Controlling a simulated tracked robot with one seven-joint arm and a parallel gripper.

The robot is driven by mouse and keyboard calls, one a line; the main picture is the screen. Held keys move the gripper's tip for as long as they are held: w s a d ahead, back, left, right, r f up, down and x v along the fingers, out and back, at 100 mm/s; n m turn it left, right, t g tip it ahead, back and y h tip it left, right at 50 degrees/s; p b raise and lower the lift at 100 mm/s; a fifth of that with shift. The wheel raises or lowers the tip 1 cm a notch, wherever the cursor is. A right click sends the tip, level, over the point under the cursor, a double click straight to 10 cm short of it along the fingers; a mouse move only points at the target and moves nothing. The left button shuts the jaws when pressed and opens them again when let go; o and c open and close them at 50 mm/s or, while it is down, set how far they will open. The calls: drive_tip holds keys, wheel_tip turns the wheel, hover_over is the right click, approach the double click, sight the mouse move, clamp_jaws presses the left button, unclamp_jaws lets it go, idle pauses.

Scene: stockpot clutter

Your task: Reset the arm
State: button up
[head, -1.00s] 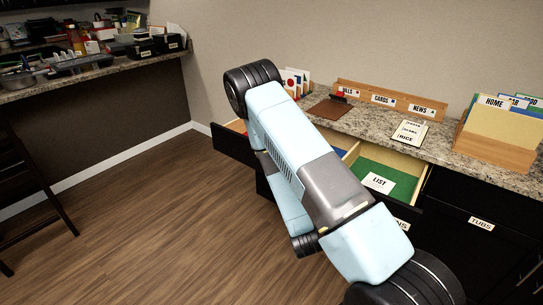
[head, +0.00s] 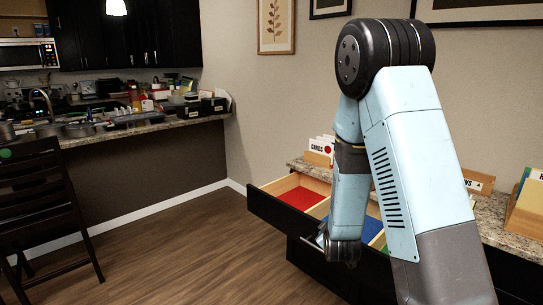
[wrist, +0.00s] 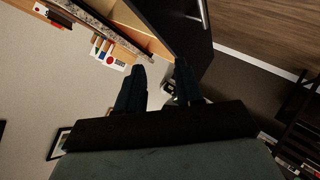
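My arm (head: 400,130) is folded up in front of the counter, with its elbow high in the head view. My gripper (wrist: 160,66) shows in the wrist view with its two dark fingers apart and nothing visible between them. In the head view the wrist end hangs low in front of the open drawer (head: 265,207), and the fingers are hard to make out there.
The open drawer has red and blue bottomed compartments. A granite counter (head: 310,170) behind it bears a card rack (head: 318,157) and a folder holder (head: 525,222). A dark chair (head: 45,205) stands at left. The wood floor (head: 190,255) between is clear.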

drive_tip(key=s+d+r+m+g+y, duration=0.1)
drive_tip(key=s+r+m+g, duration=0.1)
drive_tip(key=s+r, duration=0.5)
drive_tip(key=s+d+r+m+g+y, duration=0.1)
drive_tip(key=s+r+m+g, duration=0.15)
drive_tip(key=r, duration=0.95)
drive_tip(key=s+d+r+m, duration=0.1)
drive_tip(key=s+r, duration=0.2)
drive_tip(key=s, duration=0.4)
drive_tip(key=s+d+r+m+g, duration=0.1)
drive_tip(key=s+r, duration=0.2)
drive_tip(key=s, duration=0.4)
drive_tip(key=s+d+r+m+g+h, duration=0.1)
drive_tip(key=s+r, duration=0.2)
drive_tip(key=s, duration=0.4)
drive_tip(key=shift+s+r+m, duration=0.25)
drive_tip(key=shift+s+m, duration=0.1)
drive_tip(key=shift+s, duration=0.05)
